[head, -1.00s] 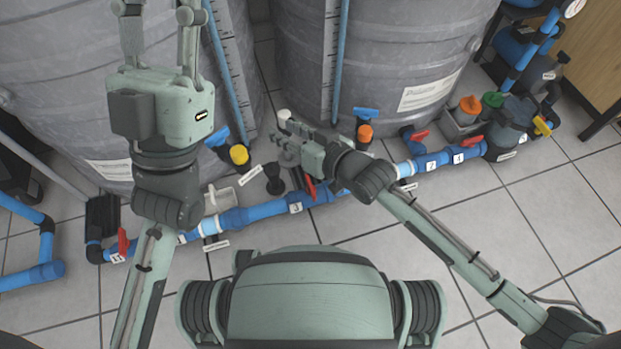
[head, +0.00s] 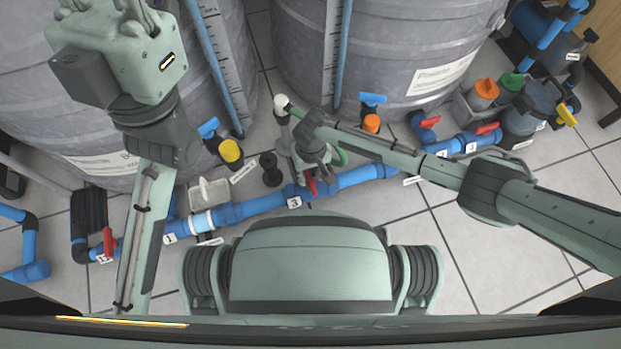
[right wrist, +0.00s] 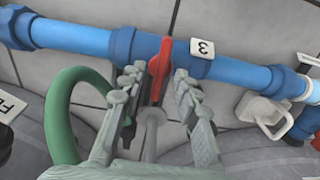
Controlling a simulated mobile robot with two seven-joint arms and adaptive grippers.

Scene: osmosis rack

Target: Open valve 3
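Valve 3 has a red handle (head: 311,184) on the blue pipe, beside the tag marked 3 (head: 294,202). In the right wrist view the red handle (right wrist: 160,68) lies across the pipe, and the number tag (right wrist: 202,48) is upside down next to it. My right gripper (right wrist: 158,88) is open, with one finger on each side of the handle and a gap visible on both sides. In the head view this gripper (head: 312,168) is just behind the handle, its fingertips hard to make out. My left gripper (head: 105,6) is raised at the top left, fingers apart, tips cut off.
Large grey tanks (head: 400,50) stand behind the pipe (head: 250,207). Other red handles (head: 109,241) sit along it. A green hose (right wrist: 62,120) curves beside my right gripper. A yellow-capped fitting (head: 230,151) and black fitting (head: 270,168) stand nearby. The tiled floor (head: 470,215) is open at right.

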